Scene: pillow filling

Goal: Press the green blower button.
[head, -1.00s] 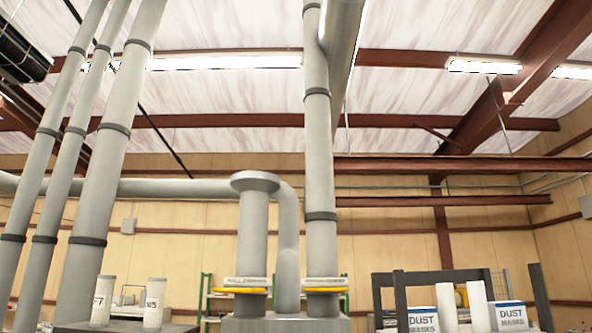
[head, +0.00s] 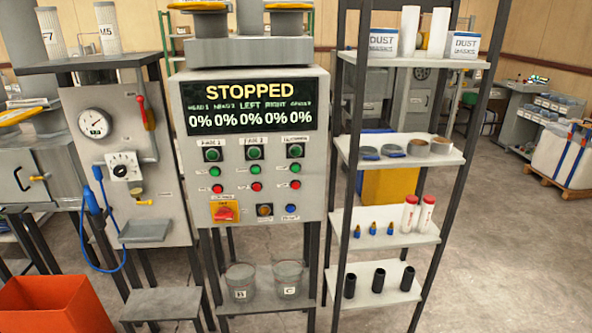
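A grey control panel (head: 250,228) stands in the middle of the head view. Its black display (head: 246,120) reads STOPPED above a row of 0% values. Below it are three larger green buttons on black squares: left (head: 212,154), middle (head: 254,153) and right (head: 295,151). Smaller green buttons and a row of red buttons sit under them. The labels are too small to read surely, so I cannot tell which green button is the blower's. Neither of my grippers is in view.
A grey gauge cabinet (head: 128,180) with a blue hose stands left. A shelf rack (head: 399,150) stands close right. An orange bin (head: 55,304) is at lower left. Open floor (head: 500,250) lies right.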

